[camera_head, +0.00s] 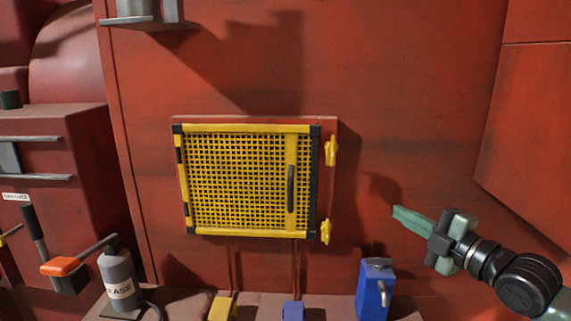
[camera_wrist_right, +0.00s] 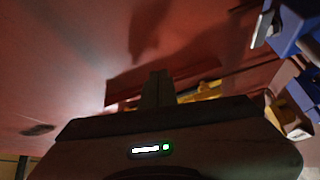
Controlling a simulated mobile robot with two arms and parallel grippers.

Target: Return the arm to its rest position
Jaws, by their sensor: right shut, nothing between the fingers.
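My right gripper (camera_head: 408,218) is in the lower right of the head view, in front of the red wall. Its fingers are together and hold nothing. It is to the right of the yellow mesh door (camera_head: 240,180) and apart from it. In the right wrist view the closed fingers (camera_wrist_right: 158,86) point toward the dim red wall, with yellow parts behind them. My left gripper is in neither view.
A blue box (camera_head: 374,290) stands below on a ledge. A grease can (camera_head: 118,275) and an orange-ended lever (camera_head: 62,267) are at left. A red block (camera_head: 535,130) juts out at right.

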